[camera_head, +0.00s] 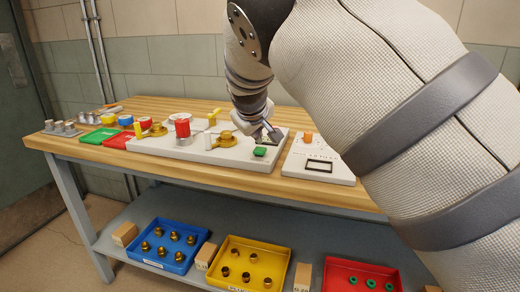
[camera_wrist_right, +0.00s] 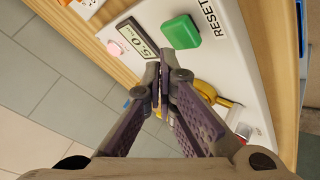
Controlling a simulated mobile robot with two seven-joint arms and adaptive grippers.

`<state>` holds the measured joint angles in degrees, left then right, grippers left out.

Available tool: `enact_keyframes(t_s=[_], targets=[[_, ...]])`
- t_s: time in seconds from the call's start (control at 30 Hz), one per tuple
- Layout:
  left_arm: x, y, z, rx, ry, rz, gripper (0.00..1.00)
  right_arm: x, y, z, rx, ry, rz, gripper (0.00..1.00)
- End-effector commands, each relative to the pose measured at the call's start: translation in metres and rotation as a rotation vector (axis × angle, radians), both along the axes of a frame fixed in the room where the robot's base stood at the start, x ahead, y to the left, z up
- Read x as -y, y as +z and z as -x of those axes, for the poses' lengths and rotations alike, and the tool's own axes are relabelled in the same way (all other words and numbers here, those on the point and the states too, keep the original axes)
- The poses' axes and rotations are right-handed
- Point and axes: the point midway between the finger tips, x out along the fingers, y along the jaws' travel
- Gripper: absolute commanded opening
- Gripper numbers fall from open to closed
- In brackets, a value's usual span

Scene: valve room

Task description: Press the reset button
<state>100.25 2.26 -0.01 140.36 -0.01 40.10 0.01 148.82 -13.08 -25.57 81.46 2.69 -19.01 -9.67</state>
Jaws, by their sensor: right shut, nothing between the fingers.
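The reset button is a green square button (camera_head: 260,152) near the right end of the white valve panel (camera_head: 178,150). In the right wrist view the green button (camera_wrist_right: 181,32) sits beside the printed word RESET, just beyond my fingertips. My right gripper (camera_head: 272,136) is shut and empty, pointing down over the panel beside the button. In the right wrist view my right gripper (camera_wrist_right: 163,78) shows its fingertips together, apart from the button in the picture; the exact gap is unclear. My left gripper is not in view.
A digital display (camera_wrist_right: 138,42) is beside the button. A brass valve (camera_head: 224,140) and a red wheel (camera_head: 182,128) stand left on the panel. A second white panel (camera_head: 318,158) lies to the right. Blue (camera_head: 150,262), yellow and red trays are on the shelf below.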

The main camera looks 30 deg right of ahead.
Motion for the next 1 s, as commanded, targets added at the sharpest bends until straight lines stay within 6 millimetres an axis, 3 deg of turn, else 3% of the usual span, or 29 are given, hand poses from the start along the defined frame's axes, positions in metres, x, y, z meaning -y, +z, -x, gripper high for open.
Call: enact_keyframes(t_s=[1.0], targets=[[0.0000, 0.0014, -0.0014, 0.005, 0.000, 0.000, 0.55, 0.0000, -0.0092, 0.0000, 0.000, 0.000, 0.000, 0.00]])
